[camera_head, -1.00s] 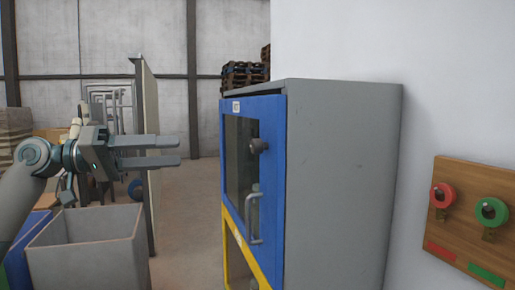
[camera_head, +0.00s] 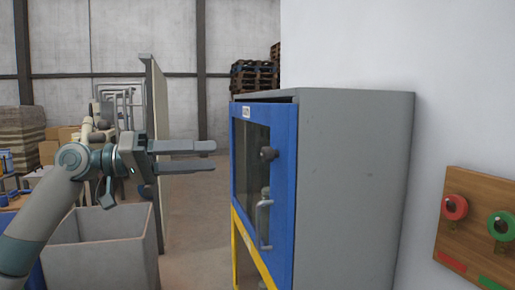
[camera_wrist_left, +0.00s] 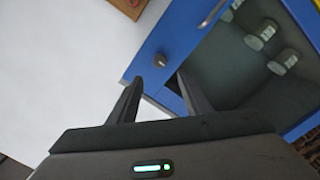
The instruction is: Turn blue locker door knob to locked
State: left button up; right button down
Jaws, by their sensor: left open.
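The locker (camera_head: 355,180) is grey with a blue door (camera_head: 283,200) that has a window and a bar handle (camera_head: 264,224). The dark round knob (camera_head: 268,154) sits on the door frame above the handle. My left gripper (camera_head: 214,158) is open and empty, to the left of the door and apart from it, its fingers pointing right toward the knob. In the left wrist view the knob (camera_wrist_left: 160,60) shows beyond and between the open fingertips (camera_wrist_left: 158,82). The knob's lock position is too small to read. My right gripper is not in view.
A yellow-framed door (camera_head: 247,255) is below the blue one. A wooden board (camera_head: 478,232) with red and green rings hangs on the right wall. A grey open bin (camera_head: 105,258) and an upright panel (camera_head: 155,150) stand left. Jars (camera_wrist_left: 262,34) show behind the glass.

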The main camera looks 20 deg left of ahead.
aim_at(263, 153)
pick_arm(q)
jog(key=p+x, duration=0.4)
jog(key=x, duration=0.7)
jog(key=shift+d+r+p, duration=0.1)
jog(key=shift+p, duration=0.25)
jog(key=shift+w+d, duration=0.35)
jog(key=shift+d, duration=0.05)
jog(key=shift+c, duration=0.7)
jog(key=c, duration=0.9)
